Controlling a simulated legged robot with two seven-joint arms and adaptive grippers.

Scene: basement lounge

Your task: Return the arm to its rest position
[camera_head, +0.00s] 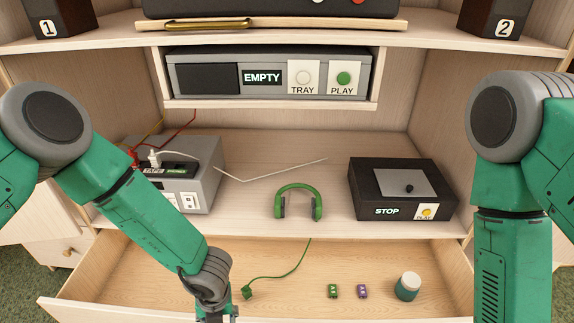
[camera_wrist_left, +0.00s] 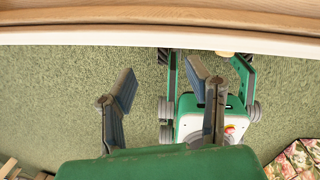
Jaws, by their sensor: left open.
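My left arm comes in from the left in the head view and reaches down over the open drawer. Its gripper (camera_head: 216,317) is at the bottom edge, mostly cut off. In the left wrist view the left gripper (camera_wrist_left: 160,68) has its two fingers spread apart with nothing between them. The fingers point over green carpet, near the pale drawer edge. My right arm hangs down at the right of the head view; its gripper is out of the picture.
On the shelf above are a grey power box (camera_head: 205,170), green headphones (camera_head: 298,190) and a black player (camera_head: 402,188).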

